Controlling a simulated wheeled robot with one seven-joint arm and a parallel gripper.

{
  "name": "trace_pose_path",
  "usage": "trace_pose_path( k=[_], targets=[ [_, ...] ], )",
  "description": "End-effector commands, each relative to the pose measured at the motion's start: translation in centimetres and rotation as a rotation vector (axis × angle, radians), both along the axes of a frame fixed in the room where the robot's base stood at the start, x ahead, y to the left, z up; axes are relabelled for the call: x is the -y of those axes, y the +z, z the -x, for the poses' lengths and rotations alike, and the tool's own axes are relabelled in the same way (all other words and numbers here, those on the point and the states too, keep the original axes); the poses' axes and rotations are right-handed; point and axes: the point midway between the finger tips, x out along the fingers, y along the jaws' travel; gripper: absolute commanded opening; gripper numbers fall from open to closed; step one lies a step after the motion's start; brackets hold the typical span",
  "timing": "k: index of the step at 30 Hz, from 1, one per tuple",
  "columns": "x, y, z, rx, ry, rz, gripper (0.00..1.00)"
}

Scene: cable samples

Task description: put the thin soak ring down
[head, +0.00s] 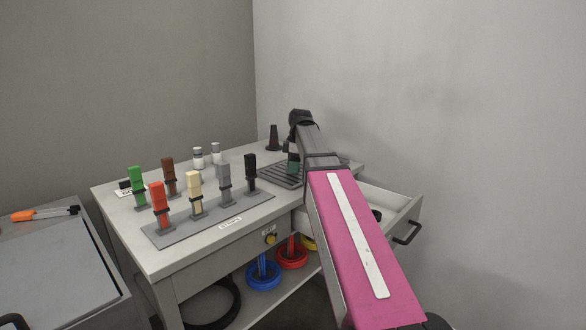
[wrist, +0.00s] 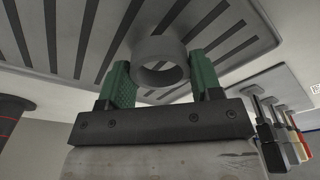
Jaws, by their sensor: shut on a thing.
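A grey thin soak ring (wrist: 158,46) sits between the green fingertips of my gripper (wrist: 161,70) in the wrist view. My gripper is shut on its sides. The ring is over or at the slotted grey tray (wrist: 197,10); I cannot tell whether it touches it. In the head view my gripper (head: 293,160) points down at the slotted tray (head: 268,181) at the back right of the table. The ring is hidden there behind my gripper and arm.
A rack (head: 180,232) with several coloured upright samples stands left of the tray. A dark cone (head: 273,138) and white bottles (head: 198,157) stand behind. An open drawer (head: 397,207) juts out right. Coils, including a blue one (head: 264,278), are on the lower shelf.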

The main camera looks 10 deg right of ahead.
Motion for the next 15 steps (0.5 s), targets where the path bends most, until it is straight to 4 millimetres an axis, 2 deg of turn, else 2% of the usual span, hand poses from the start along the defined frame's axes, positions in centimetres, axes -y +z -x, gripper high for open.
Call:
trace_pose_path(
  k=[3, 14, 15],
  targets=[
    [-0.01, -0.96, 0.03, 0.000, 0.000, 0.000, 0.36],
    [-0.02, -1.24, 0.01, 0.000, 0.000, 0.000, 0.36],
    [-0.01, -1.22, 0.00, 0.000, 0.000, 0.000, 0.69]
  ],
)
